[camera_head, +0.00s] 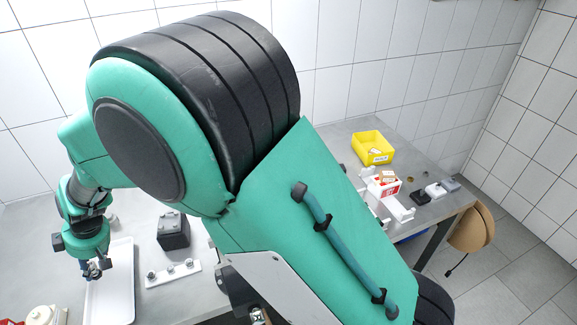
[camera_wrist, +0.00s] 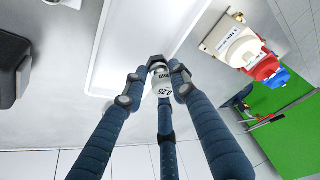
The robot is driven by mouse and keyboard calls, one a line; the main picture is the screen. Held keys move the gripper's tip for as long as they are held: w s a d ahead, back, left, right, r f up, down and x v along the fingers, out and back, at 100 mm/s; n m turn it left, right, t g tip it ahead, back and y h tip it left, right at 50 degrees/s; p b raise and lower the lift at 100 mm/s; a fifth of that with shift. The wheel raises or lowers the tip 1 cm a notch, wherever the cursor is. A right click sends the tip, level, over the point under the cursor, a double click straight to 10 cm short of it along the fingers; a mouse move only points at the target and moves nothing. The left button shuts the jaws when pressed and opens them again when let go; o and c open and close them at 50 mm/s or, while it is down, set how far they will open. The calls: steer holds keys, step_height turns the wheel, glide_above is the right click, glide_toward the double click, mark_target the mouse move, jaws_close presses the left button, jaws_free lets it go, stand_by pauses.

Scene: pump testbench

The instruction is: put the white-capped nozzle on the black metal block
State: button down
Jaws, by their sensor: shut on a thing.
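My gripper (camera_head: 92,268) hangs at the lower left of the head view, over the white tray. In the wrist view my gripper (camera_wrist: 161,82) has its three blue-black fingers closed around the white-capped nozzle (camera_wrist: 161,90). A dark block at the left edge of the wrist view (camera_wrist: 12,70) looks like the same one.
The white tray (camera_head: 122,262) lies below my gripper. A white strip with several small fittings (camera_head: 173,274) lies in front of the block. A yellow bin (camera_head: 372,148) stands far right. My arm hides the middle table.

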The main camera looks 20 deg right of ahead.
mark_target(91, 264)
step_height(91, 264, up, 7)
steer(key=shift+r, duration=0.1)
steer(key=w+d+m, duration=0.1)
steer(key=w+d, duration=0.2)
steer(key=d, duration=0.3)
steer(key=w+d+m, duration=0.1)
steer(key=w+d, duration=0.3)
steer(key=d, duration=0.3)
steer(key=w+d+m+t+p, duration=0.1)
steer(key=w+d, duration=0.2)
steer(key=d, duration=0.3)
steer(key=shift+w+d+h, duration=0.2)
steer(key=shift+w+h, duration=0.05)
steer(key=shift+h, duration=0.05)
steer(key=w+d+m+t+h+p, duration=0.2)
steer(key=d+m, duration=0.6)
steer(key=d, duration=3.6)
steer(key=s+d+m+h+p, duration=0.1)
steer(key=s+d+m, duration=0.1)
steer(key=s+d, duration=0.5)
steer(key=s+d+m+h, duration=0.1)
steer(key=s+d, duration=0.2)
steer(key=d, duration=0.8)
steer(key=f, duration=0.5)
steer(key=shift+w+a+f, duration=0.15)
steer(key=shift+a+f, duration=0.05)
